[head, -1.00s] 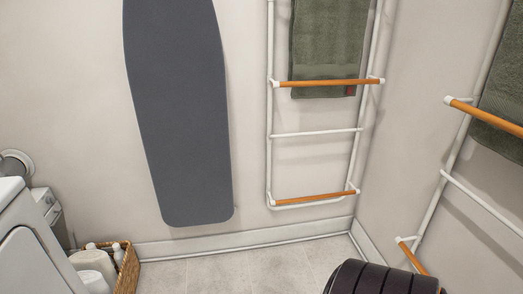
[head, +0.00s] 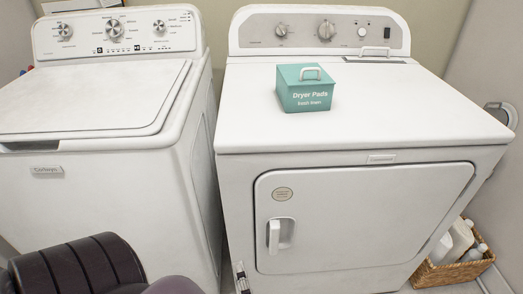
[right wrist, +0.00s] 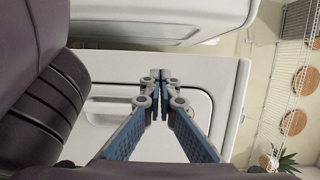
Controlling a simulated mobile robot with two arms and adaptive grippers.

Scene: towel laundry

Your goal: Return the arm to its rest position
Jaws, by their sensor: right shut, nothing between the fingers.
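My right gripper (head: 241,277) shows only as a small part at the bottom edge of the head view, in front of the lower left of the dryer (head: 375,110). In the right wrist view its blue fingers (right wrist: 160,82) are shut tip to tip with nothing between them. A white appliance front (right wrist: 190,105) lies behind them. Dark arm parts of mine show at the lower left of the head view and the left of the wrist view. My left gripper is not in view.
The washer (head: 105,100) stands left of the dryer with a narrow gap between. The dryer door (head: 360,215) is shut. A teal dryer pads box (head: 305,92) sits on top. A wicker basket (head: 452,272) with bottles is at the right. A plant (right wrist: 284,160) shows in the wrist view.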

